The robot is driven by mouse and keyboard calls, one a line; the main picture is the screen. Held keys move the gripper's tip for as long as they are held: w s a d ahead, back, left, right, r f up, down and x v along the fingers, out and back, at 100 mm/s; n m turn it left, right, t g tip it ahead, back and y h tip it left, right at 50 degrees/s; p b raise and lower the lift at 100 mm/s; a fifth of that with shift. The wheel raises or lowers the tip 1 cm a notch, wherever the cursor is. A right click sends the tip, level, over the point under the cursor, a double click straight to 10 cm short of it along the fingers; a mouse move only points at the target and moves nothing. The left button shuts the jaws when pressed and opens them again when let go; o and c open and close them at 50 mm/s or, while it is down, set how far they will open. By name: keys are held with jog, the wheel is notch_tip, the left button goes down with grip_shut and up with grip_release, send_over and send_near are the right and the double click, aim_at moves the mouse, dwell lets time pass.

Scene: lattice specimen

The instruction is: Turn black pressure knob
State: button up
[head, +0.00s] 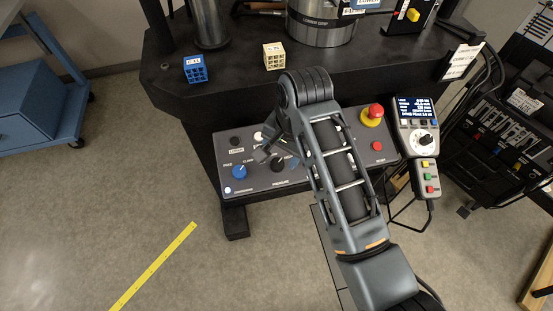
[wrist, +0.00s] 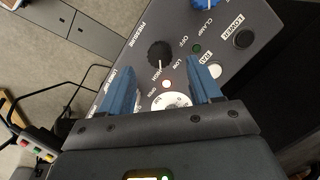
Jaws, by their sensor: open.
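The black pressure knob (wrist: 160,54) is on the grey control panel, beside the "PRESSURE" label, with "LOW" and "HIGH" marks near it. A white pointer line shows on the knob. In the head view the knob (head: 277,164) is partly hidden by my gripper. My gripper (wrist: 172,76) is open and empty. Its two blue fingers point at the panel, and in the wrist view the knob appears just beyond the gap between their tips. Contact is not visible. In the head view my gripper (head: 268,147) is just above the knob.
A blue clamp knob (head: 239,172) is left of the black knob. A red emergency button (head: 375,112) sits at the panel's right. A handheld controller (head: 418,140) hangs beyond it. Blue (head: 195,69) and cream (head: 274,55) lattice cubes stand on the black table above.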

aim_at(278, 164)
jog(key=shift+w+a+f, duration=0.1)
jog(key=shift+a+f, duration=0.1)
jog(key=shift+f, duration=1.05)
jog(key=shift+w+a+f, duration=0.1)
jog(key=shift+a+f, duration=0.1)
jog(key=shift+f, duration=1.05)
jog(key=c, duration=1)
jog(key=shift+c, duration=0.2)
jog(key=shift+n, duration=0.4)
jog(key=n, duration=0.3)
jog(key=shift+n+h, duration=0.4)
jog(key=n+h, duration=0.1)
jog(key=n, duration=0.3)
jog(key=shift+n, duration=0.4)
